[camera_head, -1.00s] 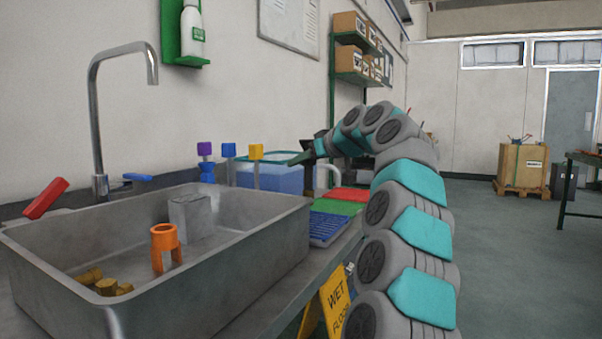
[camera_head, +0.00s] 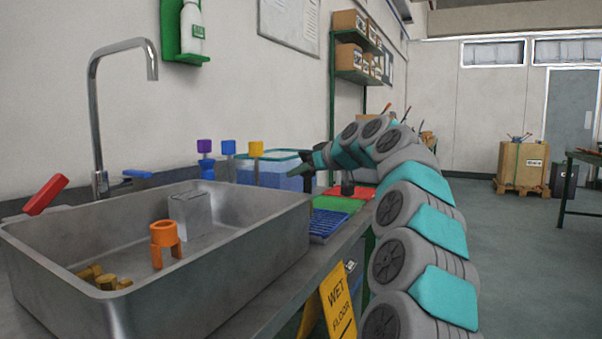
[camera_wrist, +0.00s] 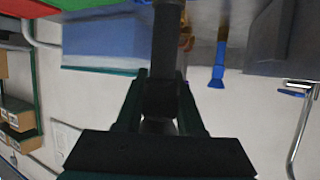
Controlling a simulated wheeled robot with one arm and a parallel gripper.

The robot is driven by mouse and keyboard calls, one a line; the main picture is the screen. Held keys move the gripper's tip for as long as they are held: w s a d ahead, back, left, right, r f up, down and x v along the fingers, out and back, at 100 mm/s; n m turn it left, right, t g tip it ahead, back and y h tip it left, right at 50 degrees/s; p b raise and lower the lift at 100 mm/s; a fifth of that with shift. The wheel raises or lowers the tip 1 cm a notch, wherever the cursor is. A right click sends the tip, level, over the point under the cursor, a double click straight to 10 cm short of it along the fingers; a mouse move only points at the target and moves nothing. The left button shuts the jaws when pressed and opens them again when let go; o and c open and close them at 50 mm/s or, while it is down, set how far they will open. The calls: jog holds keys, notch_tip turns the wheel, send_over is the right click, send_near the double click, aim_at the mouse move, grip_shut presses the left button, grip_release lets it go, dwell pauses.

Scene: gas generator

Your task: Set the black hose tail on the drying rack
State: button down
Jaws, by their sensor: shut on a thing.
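My gripper (camera_head: 309,164) is above the back of the counter, in front of the blue tub. In the wrist view its fingers (camera_wrist: 160,95) are closed around the black hose tail (camera_wrist: 166,48), a dark cylinder running up out of the top of the picture. In the head view the hose tail (camera_head: 308,183) hangs below the fingers, small and dark. A blue ribbed rack (camera_head: 327,225), seemingly the drying rack, lies right of the sink, nearer than my gripper. The hose tail is apart from it.
A green mat (camera_head: 340,204) and red mat (camera_head: 360,193) lie behind the ribbed rack; a small dark thing (camera_head: 347,186) shows near the red one. The steel sink (camera_head: 200,270) holds an orange fitting (camera_head: 164,235) and brass pieces (camera_head: 106,281). Brushes stand by the blue tub (camera_head: 275,175).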

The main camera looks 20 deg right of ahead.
jog(key=shift+f, duration=0.1)
jog(key=c, duration=0.5)
grip_release()
jog(key=v, duration=1.2)
